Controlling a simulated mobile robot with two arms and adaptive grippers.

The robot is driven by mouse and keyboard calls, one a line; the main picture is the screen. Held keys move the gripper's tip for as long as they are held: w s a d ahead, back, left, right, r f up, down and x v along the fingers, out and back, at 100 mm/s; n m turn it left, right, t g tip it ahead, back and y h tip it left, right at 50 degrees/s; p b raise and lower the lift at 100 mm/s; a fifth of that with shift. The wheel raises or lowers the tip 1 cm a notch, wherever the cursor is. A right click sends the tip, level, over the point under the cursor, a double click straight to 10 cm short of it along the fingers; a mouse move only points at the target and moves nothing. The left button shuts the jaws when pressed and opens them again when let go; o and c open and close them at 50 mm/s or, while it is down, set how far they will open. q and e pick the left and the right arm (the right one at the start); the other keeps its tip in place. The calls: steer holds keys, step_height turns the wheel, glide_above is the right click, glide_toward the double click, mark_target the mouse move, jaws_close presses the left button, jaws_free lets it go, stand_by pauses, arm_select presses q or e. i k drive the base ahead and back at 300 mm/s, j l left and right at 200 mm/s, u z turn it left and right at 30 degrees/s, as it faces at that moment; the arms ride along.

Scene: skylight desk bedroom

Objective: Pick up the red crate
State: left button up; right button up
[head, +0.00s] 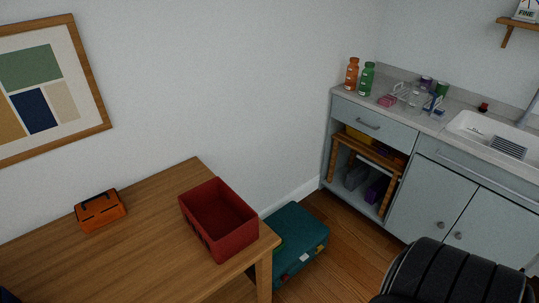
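The red crate (208,237) stands upright on the wooden table (137,257), close to the table's right end. It is open at the top, and the part of its inside that shows looks empty. Neither of my grippers is in the head view, so I cannot see whether they are open or shut.
An orange toolbox (101,212) sits on the table left of the crate. A teal suitcase (300,243) lies on the floor beyond the table's right end. A black padded seat (455,275) fills the lower right. A counter with a sink (490,134) stands at the right.

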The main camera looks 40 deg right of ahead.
mark_target(225, 225)
steer(key=z, duration=0.9)
